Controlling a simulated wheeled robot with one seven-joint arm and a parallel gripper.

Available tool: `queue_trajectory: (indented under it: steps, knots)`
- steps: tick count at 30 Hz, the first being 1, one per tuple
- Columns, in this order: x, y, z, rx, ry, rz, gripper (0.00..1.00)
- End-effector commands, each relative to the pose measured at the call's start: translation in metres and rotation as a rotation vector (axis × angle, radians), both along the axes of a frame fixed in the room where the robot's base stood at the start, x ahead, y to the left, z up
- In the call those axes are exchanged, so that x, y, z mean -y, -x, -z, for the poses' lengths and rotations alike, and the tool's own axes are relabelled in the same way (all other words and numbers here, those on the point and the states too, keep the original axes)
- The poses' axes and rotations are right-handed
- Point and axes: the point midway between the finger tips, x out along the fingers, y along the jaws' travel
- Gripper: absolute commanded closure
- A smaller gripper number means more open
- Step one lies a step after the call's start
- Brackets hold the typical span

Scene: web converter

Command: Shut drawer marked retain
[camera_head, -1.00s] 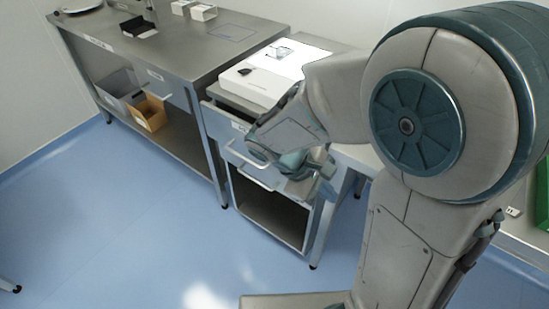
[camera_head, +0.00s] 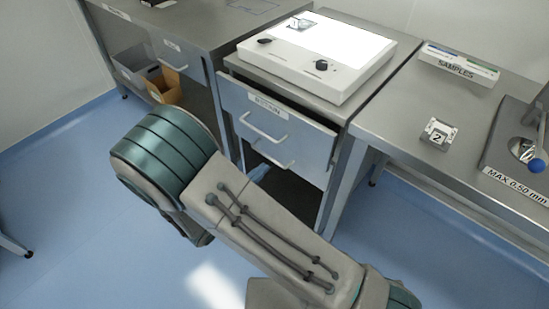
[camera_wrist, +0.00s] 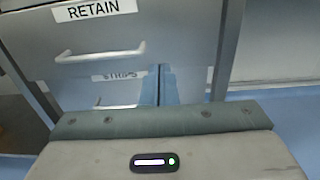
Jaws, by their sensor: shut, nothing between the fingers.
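The drawer marked RETAIN (camera_head: 240,98) is the upper drawer under the light box bench. It stands out a little from the cabinet, with a dark gap behind its front's top edge. Its label and bar handle also show in the wrist view (camera_wrist: 185,35). The drawer marked STRIPS (camera_wrist: 85,90) is directly below; in the head view (camera_head: 312,170) its front sits behind the upper one. My gripper (camera_wrist: 169,75) shows blue fingers, shut and empty, low in front of the drawers. In the head view my arm hides most of it. Contact with a drawer cannot be told.
A white light box (camera_head: 318,50) stands on the bench top above the drawers. Another bench with an orange bin (camera_head: 165,88) below is at left. The bench at right holds a SAMPLES tray (camera_head: 458,66) and a block marked 2 (camera_head: 437,134). The blue floor in front is open.

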Motion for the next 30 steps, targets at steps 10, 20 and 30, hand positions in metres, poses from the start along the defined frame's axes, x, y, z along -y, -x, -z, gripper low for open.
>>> queue_trajectory:
  steps: [10,20,30]
  knots:
    - [0.045,-0.055,-0.001,-0.002,-0.001,0.007,1.00]
    - [0.076,-0.096,-0.001,-0.001,-0.002,0.005,1.00]
    - [0.082,-0.103,0.000,-0.002,-0.003,0.004,1.00]
